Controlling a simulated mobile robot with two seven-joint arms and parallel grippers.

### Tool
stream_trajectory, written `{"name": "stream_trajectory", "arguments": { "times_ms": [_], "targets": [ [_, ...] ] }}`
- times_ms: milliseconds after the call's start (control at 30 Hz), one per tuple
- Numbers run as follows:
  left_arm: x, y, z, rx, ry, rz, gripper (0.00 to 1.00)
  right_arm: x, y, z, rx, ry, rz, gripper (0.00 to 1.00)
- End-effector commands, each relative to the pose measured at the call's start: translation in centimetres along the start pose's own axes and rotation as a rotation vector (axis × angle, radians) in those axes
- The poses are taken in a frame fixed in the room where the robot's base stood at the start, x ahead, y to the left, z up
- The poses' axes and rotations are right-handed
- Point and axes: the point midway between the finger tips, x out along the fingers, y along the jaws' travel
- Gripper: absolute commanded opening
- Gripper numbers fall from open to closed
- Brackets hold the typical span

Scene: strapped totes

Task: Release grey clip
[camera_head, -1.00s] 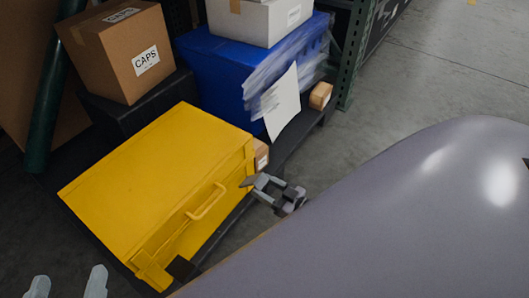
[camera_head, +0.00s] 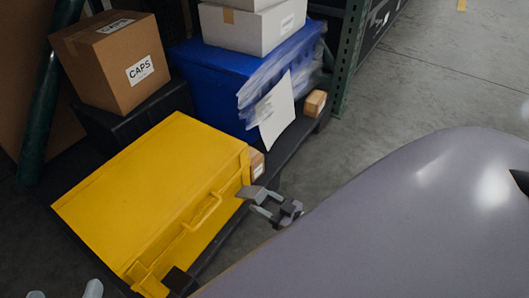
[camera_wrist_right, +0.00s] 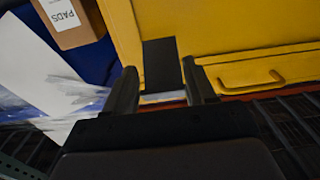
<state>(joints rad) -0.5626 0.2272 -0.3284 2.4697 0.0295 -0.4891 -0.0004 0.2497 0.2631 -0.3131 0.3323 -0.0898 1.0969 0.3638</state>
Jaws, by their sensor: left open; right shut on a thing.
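A yellow case (camera_head: 150,195) with a handle on its front lies at the left of the head view; it also shows in the wrist view (camera_wrist_right: 220,25). My right gripper (camera_head: 262,200) is at the right end of its front. In the wrist view, its fingers (camera_wrist_right: 163,92) are on either side of a dark grey flat clip (camera_wrist_right: 160,62) against the case. The clip looks like a small grey flap (camera_head: 251,191) in the head view. The fingers partly hide its lower end. My left gripper (camera_head: 64,291) is open at the bottom left edge, mostly out of frame.
A second dark clip (camera_head: 179,281) is at the case's near front corner. Behind stand a cardboard CAPS box (camera_head: 105,75), a wrapped blue tote (camera_head: 210,85) with a white sheet (camera_head: 276,112), and a green rack post (camera_head: 350,55). Open floor (camera_head: 440,85) lies to the right.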

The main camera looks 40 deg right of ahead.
Motion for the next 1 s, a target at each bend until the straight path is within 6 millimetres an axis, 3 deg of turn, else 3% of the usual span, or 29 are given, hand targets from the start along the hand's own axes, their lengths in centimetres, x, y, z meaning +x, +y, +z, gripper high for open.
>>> {"name": "stream_trajectory", "arguments": {
  "times_ms": [33,500,533,600,867,1000],
  "targets": [
    [0.0,0.0,0.1,0.000,-0.001,0.000,0.81,0.7,-0.4,-0.1,0.000,0.002,-0.006,0.00],
    [0.0,0.0,0.1,0.000,-0.001,0.000,0.81,0.8,-0.4,-0.2,0.000,0.007,-0.007,0.00],
    [0.0,0.0,0.1,0.000,-0.001,0.000,0.81,0.8,-0.4,-0.2,0.000,0.007,-0.006,0.61],
    [0.0,0.0,0.1,0.000,-0.001,0.000,0.81,0.7,-0.3,-0.2,0.000,0.006,-0.005,0.81],
    [0.0,0.0,0.0,0.000,0.000,0.000,0.81,0.4,-0.1,-0.1,0.000,0.004,-0.002,0.81],
    [-0.1,0.1,-0.4,-0.008,-0.003,0.004,0.81,-0.7,-0.1,-0.2,0.000,0.002,-0.001,0.81]
  ]
}}
